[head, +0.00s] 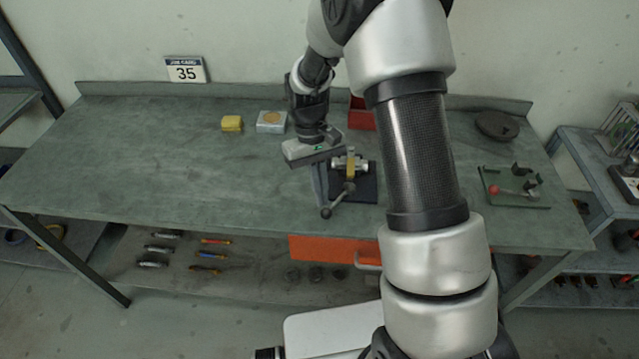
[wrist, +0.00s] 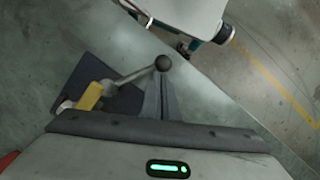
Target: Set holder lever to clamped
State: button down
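The holder (head: 367,186) is a dark base plate near the bench's front edge. It carries a yellow part and metal fittings (head: 350,163). Its lever (head: 338,200) is a metal rod with a dark ball knob, slanting toward the front left. In the wrist view the lever (wrist: 132,77) runs from the yellow part (wrist: 89,97) up right to the ball knob (wrist: 163,62). My gripper (head: 322,203) points down at the knob's end. Its fingers (wrist: 160,80) look shut together, tips right by the knob; whether they touch it I cannot tell.
A yellow block (head: 232,123), a pale box (head: 271,122) and a red bin (head: 361,114) stand behind. A fixture with a red knob (head: 514,187) and a dark disc (head: 497,124) are at right. The bench's left part is clear. An orange drawer (head: 325,249) hangs below.

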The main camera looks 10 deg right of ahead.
jog(key=v, duration=1.7)
jog(key=shift+r, duration=0.2)
jog(key=shift+w, duration=0.1)
jog(key=s+d+r+t+p, duration=0.2)
jog(key=s+r, duration=0.3)
jog(key=r, duration=0.4)
jog(key=s+d+r+m+t, duration=0.1)
jog(key=s+r+t, duration=0.1)
jog(key=s, duration=0.7)
jog(key=s+d+r+m+t+p, duration=0.1)
jog(key=s+t, duration=0.3)
jog(key=s, duration=0.4)
jog(key=shift+s+d+r+m+t+y, duration=0.4)
jog(key=shift+d+r, duration=0.35)
jog(key=shift+r, duration=0.05)
jog(key=shift+d, duration=0.1)
